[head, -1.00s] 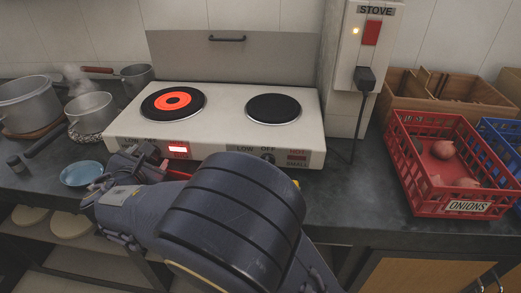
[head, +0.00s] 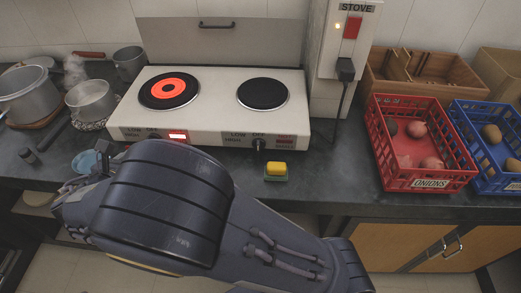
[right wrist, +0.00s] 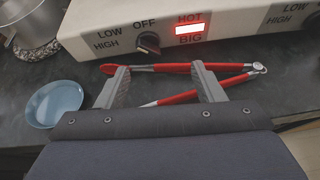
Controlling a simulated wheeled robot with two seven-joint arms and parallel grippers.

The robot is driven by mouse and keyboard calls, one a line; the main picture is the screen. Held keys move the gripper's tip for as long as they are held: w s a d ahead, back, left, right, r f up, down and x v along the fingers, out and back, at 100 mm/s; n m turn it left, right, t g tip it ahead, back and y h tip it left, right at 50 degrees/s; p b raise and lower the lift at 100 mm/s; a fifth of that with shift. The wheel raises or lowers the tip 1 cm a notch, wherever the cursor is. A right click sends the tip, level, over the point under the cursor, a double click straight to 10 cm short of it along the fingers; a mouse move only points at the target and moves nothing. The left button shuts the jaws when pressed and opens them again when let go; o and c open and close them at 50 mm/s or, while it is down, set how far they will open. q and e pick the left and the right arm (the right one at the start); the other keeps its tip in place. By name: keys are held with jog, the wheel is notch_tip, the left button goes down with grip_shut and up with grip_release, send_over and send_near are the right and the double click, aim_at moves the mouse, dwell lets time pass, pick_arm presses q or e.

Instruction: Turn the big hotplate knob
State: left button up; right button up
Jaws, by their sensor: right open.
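The hotplate (head: 220,113) stands against the back wall. Its left plate (head: 168,91) glows orange-red. In the right wrist view the big knob (right wrist: 148,43) is a dark knob on the front panel, beside a lit HOT sign (right wrist: 189,29) above the word BIG. Red-handled tongs (right wrist: 236,80) lie on the counter below the panel, crossing the space by the fingers. My left gripper is not in view.
A blue bowl (right wrist: 54,104) lies left of the fingers. Pots (head: 91,99) stand left of the hotplate. A yellow-green sponge (head: 277,170) lies in front of it. Red (head: 420,184) and blue crates (head: 486,182) stand right. Counter between sponge and red crate is clear.

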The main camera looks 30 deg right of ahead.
jog(key=d+m+g, duration=0.1)
jog(key=d, duration=0.2)
jog(key=s+d+m+g+p, duration=0.1)
jog(key=d+m, duration=0.1)
jog(key=s+d+m+g+y, duration=0.1)
jog(key=d+m, duration=0.1)
jog(key=d, duration=0.1)
jog(key=shift+s+d+r+g, duration=0.1)
jog(key=shift+d+r+g, duration=0.15)
jog(key=shift+d+g, duration=0.15)
jog(key=s+d+r+m+g+y+p, duration=0.1)
jog(key=s+d+r+m+y+p, duration=0.2)
jog(key=s+d+m, duration=0.3)
jog(key=s+d+r+m+g+y+p, duration=0.2)
jog(key=s+d+m+y, duration=0.4)
jog(key=s+m, duration=0.4)
jog(key=shift+s+d+r+m+p, duration=0.45)
jog(key=shift+s+r, duration=0.3)
jog(key=shift+r, duration=0.45)
jog(key=shift+g, duration=0.3)
